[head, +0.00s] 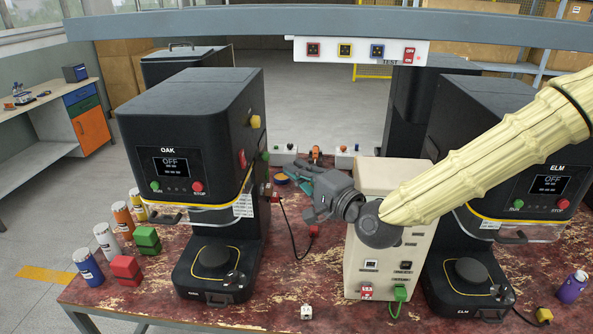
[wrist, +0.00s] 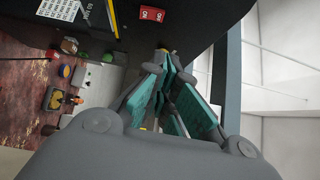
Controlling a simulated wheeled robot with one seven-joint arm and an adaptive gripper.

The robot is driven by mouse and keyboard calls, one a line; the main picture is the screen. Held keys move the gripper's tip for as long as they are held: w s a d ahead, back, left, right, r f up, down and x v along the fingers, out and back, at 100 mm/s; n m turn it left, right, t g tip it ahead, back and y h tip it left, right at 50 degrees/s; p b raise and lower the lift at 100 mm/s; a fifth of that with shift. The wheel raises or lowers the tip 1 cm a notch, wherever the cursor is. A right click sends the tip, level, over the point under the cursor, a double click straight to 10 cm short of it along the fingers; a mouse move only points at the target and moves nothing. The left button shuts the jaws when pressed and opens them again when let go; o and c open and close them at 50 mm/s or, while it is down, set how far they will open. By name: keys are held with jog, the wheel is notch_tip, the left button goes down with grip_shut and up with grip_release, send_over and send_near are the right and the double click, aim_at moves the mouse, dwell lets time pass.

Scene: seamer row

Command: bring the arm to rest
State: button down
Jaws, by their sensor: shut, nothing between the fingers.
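My gripper (head: 287,172) is in the middle of the head view, at the end of my arm in its pale yellow cover. It hangs above the table, between the OAK machine (head: 190,130) and the beige control box (head: 393,180), with its fingers pointing left. In the wrist view my gripper (wrist: 168,62) shows its teal finger pads close together, with nothing seen between them. The arm passes in front of the ELM machine (head: 545,150) and hides part of it and of the beige box.
The worn red table (head: 140,300) carries several cans and red and green blocks (head: 126,268) at left, and a purple bottle (head: 572,287) at right. A grey beam (head: 250,22) with a switch panel (head: 350,50) crosses above. A black cable (head: 293,235) lies below my gripper.

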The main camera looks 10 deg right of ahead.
jog(key=s+d+f+n+g+h, duration=0.1)
jog(key=s+f+n+g+h, duration=0.2)
jog(key=f, duration=0.9)
jog(key=s+d+f+g+b, duration=0.15)
jog(key=s+f, duration=0.35)
jog(key=f, duration=0.7)
jog(key=s+d+f+n+g+h, duration=0.25)
jog(key=s+f, duration=0.25)
jog(key=f, duration=0.7)
jog(key=s+d+f+n+g+h, duration=0.2)
jog(key=s+d+f+g, duration=0.2)
jog(key=s+f, duration=0.6)
jog(key=s+d+f+n+g+h, duration=0.2)
jog(key=s+d+f, duration=0.5)
jog(key=s, duration=0.8)
notch_tip(320, 180, down, 3)
jog(key=shift+s+r+n+g+h+b, duration=0.1)
jog(key=shift+s+n+g+h+b, duration=0.25)
jog(key=shift+n+g, duration=0.65)
